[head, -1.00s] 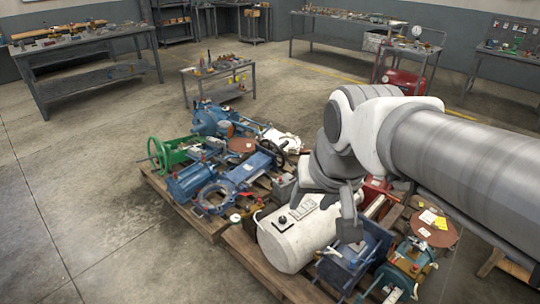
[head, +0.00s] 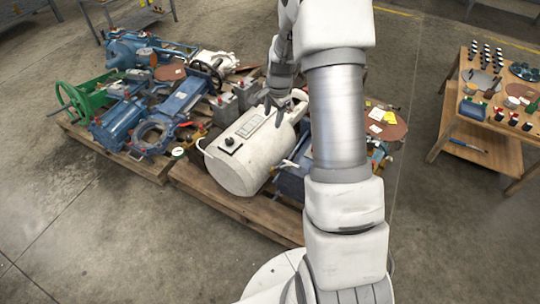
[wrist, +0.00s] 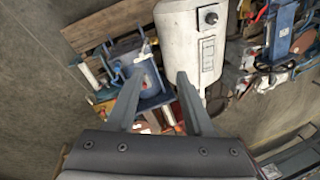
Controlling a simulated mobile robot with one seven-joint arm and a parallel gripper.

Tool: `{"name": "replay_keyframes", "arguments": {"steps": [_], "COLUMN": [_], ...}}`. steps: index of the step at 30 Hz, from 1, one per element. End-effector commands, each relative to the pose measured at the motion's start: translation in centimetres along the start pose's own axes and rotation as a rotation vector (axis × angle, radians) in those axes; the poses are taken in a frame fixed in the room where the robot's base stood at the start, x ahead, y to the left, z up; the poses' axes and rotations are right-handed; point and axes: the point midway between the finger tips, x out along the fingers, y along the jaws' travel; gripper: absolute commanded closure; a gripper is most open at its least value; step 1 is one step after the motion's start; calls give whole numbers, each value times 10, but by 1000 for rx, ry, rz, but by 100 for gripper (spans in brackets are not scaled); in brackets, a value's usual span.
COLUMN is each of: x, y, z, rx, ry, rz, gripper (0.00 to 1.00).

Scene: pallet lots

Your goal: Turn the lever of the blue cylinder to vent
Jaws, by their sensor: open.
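A blue cylinder (head: 118,124) lies on the left pallet in the head view, with a red-tipped part near it. A second blue body (head: 294,176) sits right of the white tank, partly behind my arm. In the wrist view a blue body (wrist: 147,78) with small red and pale fittings shows near my left finger. I cannot tell which blue part bears the vent lever, nor its position. My gripper (wrist: 159,77) is open and empty, pointing down over the pallet. In the head view my gripper (head: 275,100) is above the white tank's far end, partly hidden.
The white tank (head: 238,172) with a panel and black knob lies close under my gripper. Green handwheel parts (head: 85,100) stand at the left. A wooden table (head: 505,140) with small parts stands at the right. Bare floor lies at the front left.

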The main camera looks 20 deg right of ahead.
Motion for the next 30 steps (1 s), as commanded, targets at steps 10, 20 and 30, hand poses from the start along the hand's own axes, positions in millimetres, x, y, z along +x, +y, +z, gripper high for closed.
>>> {"name": "replay_keyframes", "arguments": {"steps": [10, 20, 30], "x": [136, 176, 251], "y": [33, 39, 44], "z": [-26, -27, -26], "rx": [263, 293, 292], "ry": [-3, -3, -3], "rz": [53, 59, 59], "gripper": [48, 48, 48]}}
